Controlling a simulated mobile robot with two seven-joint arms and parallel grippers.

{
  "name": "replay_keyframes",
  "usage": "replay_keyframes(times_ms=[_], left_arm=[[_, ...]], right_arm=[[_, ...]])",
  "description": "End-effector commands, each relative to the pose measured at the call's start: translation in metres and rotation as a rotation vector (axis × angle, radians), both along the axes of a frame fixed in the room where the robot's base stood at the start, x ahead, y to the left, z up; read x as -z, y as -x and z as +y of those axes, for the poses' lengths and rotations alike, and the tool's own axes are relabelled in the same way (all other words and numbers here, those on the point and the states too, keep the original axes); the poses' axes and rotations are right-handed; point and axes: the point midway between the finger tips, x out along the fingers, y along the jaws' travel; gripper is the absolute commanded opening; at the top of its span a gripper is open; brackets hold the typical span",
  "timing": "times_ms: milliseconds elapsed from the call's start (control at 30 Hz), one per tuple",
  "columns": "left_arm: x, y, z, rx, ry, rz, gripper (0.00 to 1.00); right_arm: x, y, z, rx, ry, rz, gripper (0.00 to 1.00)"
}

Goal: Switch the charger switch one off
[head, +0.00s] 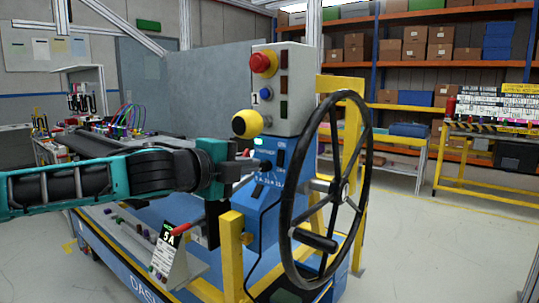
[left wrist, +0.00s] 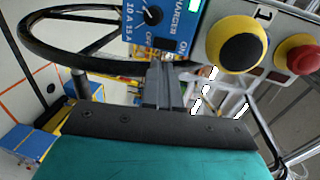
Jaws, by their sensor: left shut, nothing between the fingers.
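The blue charger panel (head: 268,147) stands just right of my left gripper (head: 248,167) in the head view. In the left wrist view the charger panel (left wrist: 192,22) carries the words CHARGER, OFF and ON, "10 A 15 A", and a black rotary knob (left wrist: 152,16). A small dark switch (left wrist: 165,43) sits between OFF and ON; its exact position is too small to tell. My left gripper shows in the left wrist view (left wrist: 165,66) with its fingers shut and empty, close below the switch. I cannot tell whether they touch it. My right gripper is not in view.
A black steering wheel (head: 326,190) stands right of the panel. A grey box (head: 290,95) above it carries a red button (head: 263,62) and a yellow-and-black knob (head: 247,124). A yellow post (head: 231,255) rises in front. Open floor (head: 430,245) lies right.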

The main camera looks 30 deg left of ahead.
Motion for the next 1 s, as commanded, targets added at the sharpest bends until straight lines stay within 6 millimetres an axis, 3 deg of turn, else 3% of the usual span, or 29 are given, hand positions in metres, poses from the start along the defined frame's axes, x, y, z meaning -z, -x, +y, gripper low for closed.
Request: replay_keyframes(times_ms=[367,700,1000], left_arm=[[0.002,-0.023,0.004,-0.016,0.013,-0.001,0.00],[0.010,-0.056,-0.003,-0.007,0.007,0.003,0.00],[0.015,-0.073,-0.004,-0.008,0.002,0.004,0.00]], right_arm=[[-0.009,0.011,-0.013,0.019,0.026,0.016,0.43],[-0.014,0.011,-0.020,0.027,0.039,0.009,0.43],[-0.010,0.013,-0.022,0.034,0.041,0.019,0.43]])
